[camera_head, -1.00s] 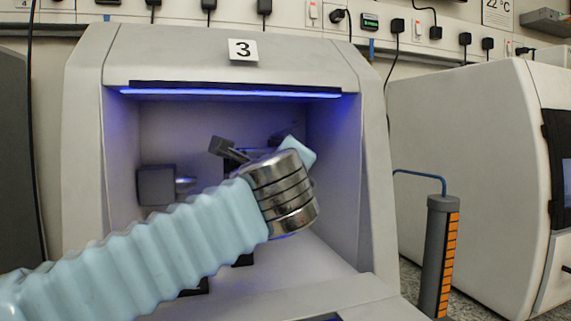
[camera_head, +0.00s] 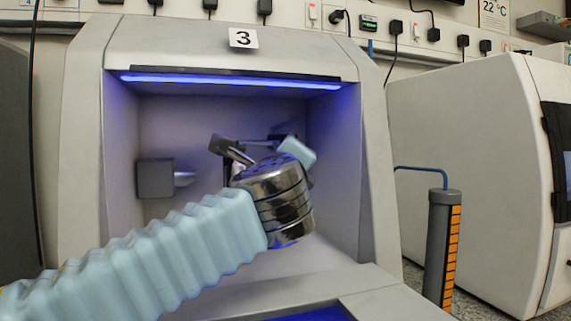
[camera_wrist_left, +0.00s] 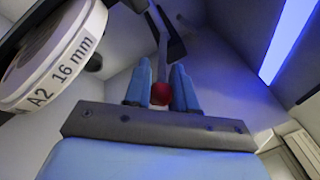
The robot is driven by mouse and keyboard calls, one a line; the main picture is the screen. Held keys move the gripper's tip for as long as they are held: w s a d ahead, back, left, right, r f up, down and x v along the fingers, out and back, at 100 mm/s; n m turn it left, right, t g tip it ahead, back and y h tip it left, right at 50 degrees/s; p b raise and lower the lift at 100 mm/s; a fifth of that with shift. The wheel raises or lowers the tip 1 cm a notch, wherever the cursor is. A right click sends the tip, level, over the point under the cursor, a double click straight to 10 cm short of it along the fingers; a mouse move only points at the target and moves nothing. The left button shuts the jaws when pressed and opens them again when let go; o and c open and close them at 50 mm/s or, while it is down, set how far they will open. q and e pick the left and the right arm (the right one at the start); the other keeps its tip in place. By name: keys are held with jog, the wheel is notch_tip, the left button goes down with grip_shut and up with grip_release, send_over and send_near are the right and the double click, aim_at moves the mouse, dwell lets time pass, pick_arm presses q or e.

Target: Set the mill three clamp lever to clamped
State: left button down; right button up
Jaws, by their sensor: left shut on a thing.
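Mill three (camera_head: 385,190) fills the middle of the head view, with a "3" label above its open, blue-lit chamber. My left arm's pale blue sleeve reaches in from the lower left. In the wrist view my left gripper (camera_wrist_left: 160,90) has its two blue fingers either side of the clamp lever's red knob (camera_wrist_left: 161,94). It is shut on the knob. The lever's thin grey rod (camera_wrist_left: 162,55) runs up from the knob to a dark part. In the head view the metal wrist hides the knob and most of the gripper. My right gripper is not in view.
A round blank labelled "A2 16 mm" (camera_wrist_left: 55,62) is close on the left in the wrist view. A grey block (camera_head: 155,178) projects from the chamber's left side. A grey-and-orange cylinder (camera_head: 437,245) and another white machine (camera_head: 460,160) stand to the right.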

pick_arm(q)
jog(key=c, duration=1)
grip_release()
jog(key=shift+c, duration=0.2)
jog(key=shift+s, duration=0.1)
jog(key=s+f+b, duration=0.1)
jog(key=s+b, duration=0.1)
jog(key=s, duration=1.1)
jog(key=shift+s+d+f, duration=0.2)
jog(key=shift+s+f, duration=0.05)
jog(key=shift+f, duration=0.1)
jog(key=shift+c, duration=0.3)
